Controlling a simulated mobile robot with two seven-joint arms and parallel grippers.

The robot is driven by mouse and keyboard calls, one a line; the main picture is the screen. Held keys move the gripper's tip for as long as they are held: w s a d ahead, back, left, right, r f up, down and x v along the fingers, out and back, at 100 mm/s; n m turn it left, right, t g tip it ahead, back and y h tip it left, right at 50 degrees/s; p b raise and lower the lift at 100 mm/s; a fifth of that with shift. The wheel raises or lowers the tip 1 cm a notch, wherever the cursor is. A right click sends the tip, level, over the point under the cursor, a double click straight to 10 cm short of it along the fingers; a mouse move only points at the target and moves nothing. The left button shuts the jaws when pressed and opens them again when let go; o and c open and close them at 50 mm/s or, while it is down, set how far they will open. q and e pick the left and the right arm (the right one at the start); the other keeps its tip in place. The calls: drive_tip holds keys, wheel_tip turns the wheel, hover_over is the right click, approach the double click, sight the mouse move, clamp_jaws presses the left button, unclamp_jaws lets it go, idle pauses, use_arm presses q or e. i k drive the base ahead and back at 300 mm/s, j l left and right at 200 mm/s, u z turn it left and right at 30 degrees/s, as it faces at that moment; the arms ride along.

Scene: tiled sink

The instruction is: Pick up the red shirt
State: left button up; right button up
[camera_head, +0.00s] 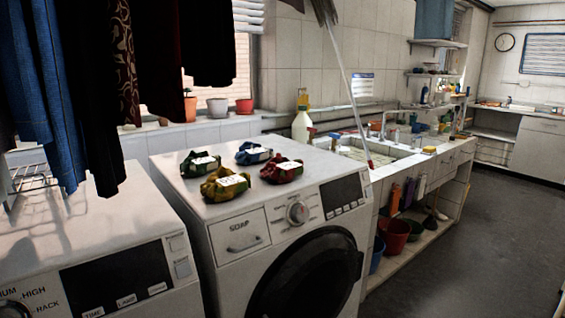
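A red crumpled cloth bundle (282,170) with a white label, which looks like the red shirt, lies on top of the white washing machine (180,203). Beside it lie a yellow bundle (214,190), a dark green bundle (190,163) and a blue bundle (244,150), each with a white label. The red one is the rightmost, near the machine's front edge and above its dial. Neither of my grippers shows in the head view.
A second washing machine (60,240) stands at the left, under hanging dark clothes (95,70). A tiled sink (385,155) with a bottle (301,125) and a leaning broom (345,75) is behind at the right. Open floor (465,245) lies to the right.

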sight(280, 168)
drive_tip(key=i+l, duration=0.15)
drive_tip(key=l, duration=0.2)
drive_tip(key=i+l+u, duration=0.15)
drive_tip(key=l, duration=0.2)
drive_tip(key=i+l, duration=0.15)
drive_tip(key=l, duration=0.2)
drive_tip(key=i+l+u, duration=0.15)
drive_tip(key=l, duration=0.2)
